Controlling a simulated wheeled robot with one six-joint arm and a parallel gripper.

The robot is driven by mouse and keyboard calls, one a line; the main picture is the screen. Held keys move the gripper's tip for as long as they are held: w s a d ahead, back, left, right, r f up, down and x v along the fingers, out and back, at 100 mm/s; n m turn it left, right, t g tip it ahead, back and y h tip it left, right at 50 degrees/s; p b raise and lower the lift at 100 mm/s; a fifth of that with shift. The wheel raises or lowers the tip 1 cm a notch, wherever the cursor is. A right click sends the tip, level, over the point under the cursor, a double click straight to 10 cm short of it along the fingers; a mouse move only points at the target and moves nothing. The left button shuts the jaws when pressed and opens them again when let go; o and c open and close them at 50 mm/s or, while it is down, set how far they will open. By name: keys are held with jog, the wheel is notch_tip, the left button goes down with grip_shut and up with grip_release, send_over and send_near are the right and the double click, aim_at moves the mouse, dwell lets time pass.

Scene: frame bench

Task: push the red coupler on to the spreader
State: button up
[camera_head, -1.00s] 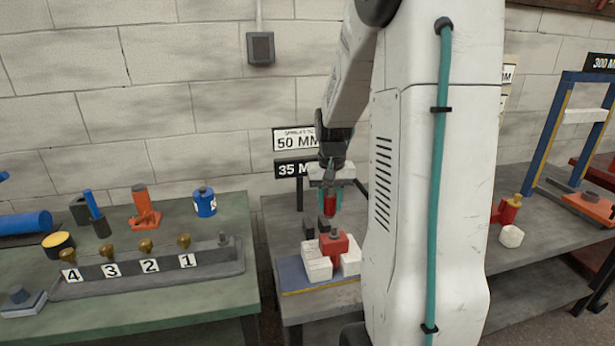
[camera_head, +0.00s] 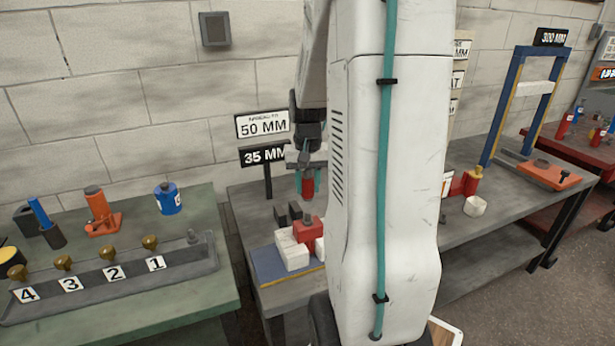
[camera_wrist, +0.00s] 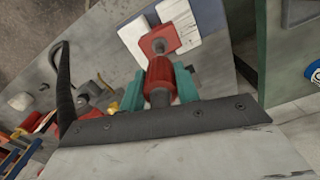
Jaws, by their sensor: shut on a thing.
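My gripper (camera_head: 307,186) is shut on the red coupler (camera_head: 307,188), with one teal finger on each side of it. In the wrist view the coupler (camera_wrist: 160,77) sits upright between the teal fingers. The red spreader (camera_head: 310,232) stands below it among white blocks (camera_head: 291,252), with a grey stub pointing up. In the head view a gap shows between coupler and stub. In the wrist view the spreader (camera_wrist: 158,36) and its stub lie just beyond the coupler's end, roughly in line with it. My arm hides the right side of the white blocks.
A blue mat (camera_head: 268,265) lies under the blocks. Dark blocks (camera_head: 287,214) and a 35 MM sign (camera_head: 263,155) stand close behind. A green bench (camera_head: 150,310) with numbered brass fittings is at left. A blue frame press (camera_head: 512,100) stands at right.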

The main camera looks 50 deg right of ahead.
aim_at(310, 189)
jog(key=shift+f, duration=1.65)
jog(key=shift+f, duration=2.05)
jog(key=o, duration=1.2)
notch_tip(310, 189, up, 8)
jog(key=shift+f, duration=0.1)
jog(key=shift+s+a+f+g+y, duration=0.2)
jog(key=shift+s+a+g+y, duration=0.2)
jog(key=shift+s+a, duration=0.7)
jog(key=s+a+r+n, duration=0.3)
jog(key=a+r, duration=0.1)
jog(key=a, duration=0.5)
jog(key=s+a+r+n+t, duration=0.1)
jog(key=s+a+r+n, duration=0.2)
jog(key=a, duration=0.6)
jog(key=s+a+r+n+t, duration=0.1)
jog(key=s+a+r+n, duration=0.2)
jog(key=a, duration=0.7)
jog(key=shift+s+r+h, duration=0.4)
jog(key=shift+s+r, duration=0.3)
jog(key=shift+r, duration=0.2)
